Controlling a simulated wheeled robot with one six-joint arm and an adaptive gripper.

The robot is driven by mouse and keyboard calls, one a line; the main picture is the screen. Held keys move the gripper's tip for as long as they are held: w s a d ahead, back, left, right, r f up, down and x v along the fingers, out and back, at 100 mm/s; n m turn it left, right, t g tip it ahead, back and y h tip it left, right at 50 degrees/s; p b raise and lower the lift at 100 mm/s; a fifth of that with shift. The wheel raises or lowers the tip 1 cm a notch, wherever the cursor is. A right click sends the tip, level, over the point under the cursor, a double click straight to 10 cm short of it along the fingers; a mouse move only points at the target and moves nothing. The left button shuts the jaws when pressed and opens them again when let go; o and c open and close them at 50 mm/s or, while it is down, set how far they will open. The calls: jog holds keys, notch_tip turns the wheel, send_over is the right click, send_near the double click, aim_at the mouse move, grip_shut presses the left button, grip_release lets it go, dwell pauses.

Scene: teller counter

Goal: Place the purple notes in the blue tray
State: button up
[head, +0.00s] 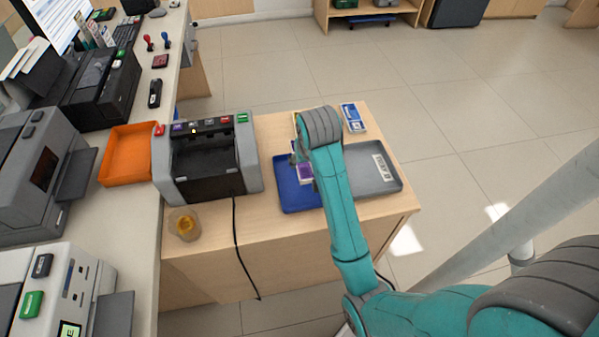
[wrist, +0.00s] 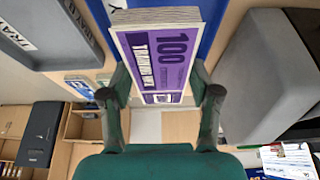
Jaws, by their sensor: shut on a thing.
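The purple notes (head: 305,174) are a banded bundle marked 100, seen large in the wrist view (wrist: 165,52). My gripper (wrist: 161,76) is shut on the bundle, one finger at each side. In the head view my arm hides most of the gripper and part of the notes. The blue tray (head: 298,202) lies on the wooden table below and around the notes in the head view. In the wrist view its blue surface (wrist: 214,18) shows behind the bundle. I cannot tell whether the notes touch the tray floor.
A grey tray (head: 376,182) with a label sits right of the blue tray. A grey note counter (head: 207,175) stands close on the left, its cable hanging over the table front. A blue bundle (head: 352,118) lies at the back.

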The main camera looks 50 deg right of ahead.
aim_at(306, 186)
notch_tip(306, 186, down, 9)
jog(key=shift+r, duration=0.1)
dwell(0.4)
jog(key=shift+f, duration=0.2)
jog(key=o, duration=1.3)
jog(key=shift+r, duration=0.1)
